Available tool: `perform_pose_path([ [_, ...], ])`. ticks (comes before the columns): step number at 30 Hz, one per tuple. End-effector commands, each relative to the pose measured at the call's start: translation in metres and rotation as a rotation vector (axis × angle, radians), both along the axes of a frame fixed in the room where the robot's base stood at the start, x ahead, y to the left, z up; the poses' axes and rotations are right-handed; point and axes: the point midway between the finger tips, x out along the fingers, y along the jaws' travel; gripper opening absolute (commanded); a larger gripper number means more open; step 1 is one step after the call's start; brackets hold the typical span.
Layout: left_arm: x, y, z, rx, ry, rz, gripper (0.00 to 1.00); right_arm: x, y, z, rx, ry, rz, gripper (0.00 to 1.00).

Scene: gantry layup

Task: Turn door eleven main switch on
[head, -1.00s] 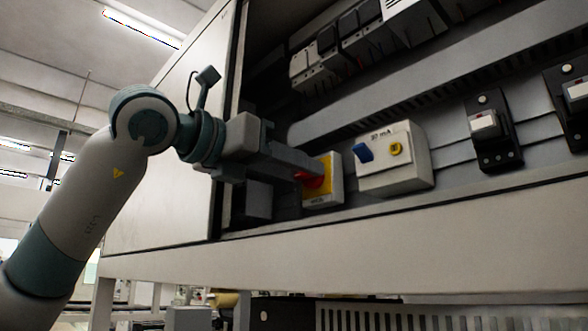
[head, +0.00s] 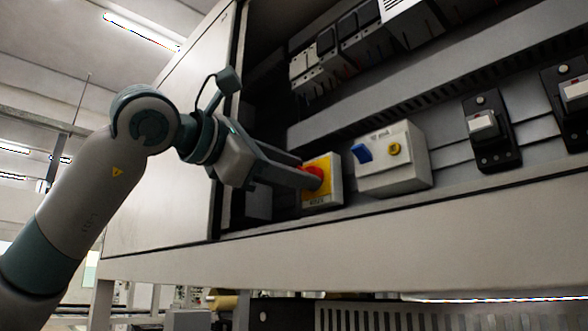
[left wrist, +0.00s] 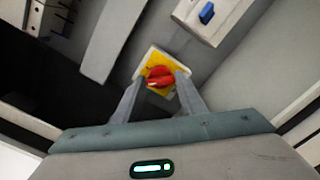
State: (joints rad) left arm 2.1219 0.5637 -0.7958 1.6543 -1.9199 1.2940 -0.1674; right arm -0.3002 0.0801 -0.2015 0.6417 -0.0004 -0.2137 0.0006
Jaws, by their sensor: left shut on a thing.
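The main switch is a red rotary knob (head: 314,174) on a yellow plate (head: 327,164) with a grey box behind it, inside the open cabinet. My left gripper (head: 308,177) reaches in from the left and is shut on the red knob. In the left wrist view the red knob (left wrist: 159,77) sits between the two fingertips (left wrist: 157,80), with the yellow plate (left wrist: 150,65) around it. The fingers hide part of the knob in the head view. My right gripper is not in view.
Right of the switch is a white box (head: 393,160) with a blue lever and a yellow button. Further right are black breakers (head: 490,133). A row of modules (head: 340,40) runs above. The cabinet's lower ledge (head: 400,230) and left panel (head: 170,140) border the opening.

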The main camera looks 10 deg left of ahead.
Motion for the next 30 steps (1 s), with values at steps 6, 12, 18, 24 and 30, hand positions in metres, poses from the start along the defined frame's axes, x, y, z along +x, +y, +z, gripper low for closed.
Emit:
perform_pose_path([
  [6,0.001,0.0,-0.001,0.174,-0.111,0.001,0.15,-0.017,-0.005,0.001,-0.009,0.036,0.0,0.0],
  [12,0.0,-0.001,-0.001,0.331,-0.215,0.001,0.15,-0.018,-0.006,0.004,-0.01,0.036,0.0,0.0],
  [18,0.0,-0.001,-0.002,0.472,-0.308,0.001,0.15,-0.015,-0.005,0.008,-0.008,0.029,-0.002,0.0],
  [24,0.0,-0.001,-0.002,0.569,-0.372,0.001,0.15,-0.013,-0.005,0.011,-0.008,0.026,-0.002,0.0],
  [30,0.0,-0.001,-0.003,0.617,-0.406,0.001,0.15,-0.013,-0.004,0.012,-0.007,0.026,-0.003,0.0],
])
